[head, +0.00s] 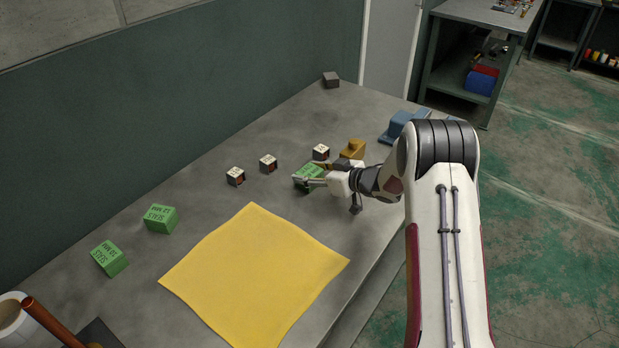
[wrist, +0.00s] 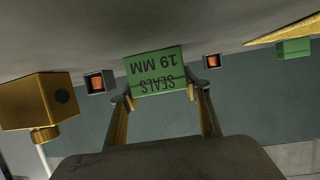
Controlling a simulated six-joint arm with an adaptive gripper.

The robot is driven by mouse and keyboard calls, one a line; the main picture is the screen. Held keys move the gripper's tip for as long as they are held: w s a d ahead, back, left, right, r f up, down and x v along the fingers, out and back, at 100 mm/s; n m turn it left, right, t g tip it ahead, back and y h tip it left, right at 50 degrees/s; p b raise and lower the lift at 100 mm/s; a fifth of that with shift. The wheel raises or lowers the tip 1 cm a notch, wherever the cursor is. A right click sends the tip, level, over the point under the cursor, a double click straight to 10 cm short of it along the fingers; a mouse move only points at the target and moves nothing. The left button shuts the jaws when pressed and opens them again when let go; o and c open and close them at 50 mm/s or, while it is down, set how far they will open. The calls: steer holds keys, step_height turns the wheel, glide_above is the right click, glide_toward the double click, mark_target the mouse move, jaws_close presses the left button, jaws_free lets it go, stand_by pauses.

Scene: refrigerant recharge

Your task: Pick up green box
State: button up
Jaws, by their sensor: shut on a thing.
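A green box (wrist: 156,70) marked "SEALS 19 MM" sits between the two fingers of my gripper (wrist: 160,92) in the wrist view, its text upside down there. The same green box (head: 308,177) shows in the head view near the middle of the bench, partly covered by my gripper (head: 312,181). My gripper is shut on it. I cannot tell whether the box is clear of the bench. Two other green boxes stand at the left: one marked "SEALS 12 MM" (head: 160,219) and one lower left (head: 109,258).
A yellow cloth (head: 255,280) lies flat on the grey bench (head: 215,218). A brass-coloured part (head: 353,149) and a blue part (head: 398,127) are close behind my gripper. A dark block (head: 331,80) stands far back.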

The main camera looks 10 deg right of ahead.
mark_target(309, 171)
steer(key=shift+r, duration=0.1)
steer(key=shift+r, duration=4.95)
steer(key=shift+a, duration=0.1)
steer(key=s+a+n, duration=0.1)
steer(key=a, duration=3.1)
steer(key=shift+s+a+g+y, duration=0.2)
steer(key=shift+s+g+y, duration=0.05)
steer(key=shift+g+y, duration=0.15)
steer(key=shift+r, duration=0.1)
steer(key=shift+f, duration=3.1)
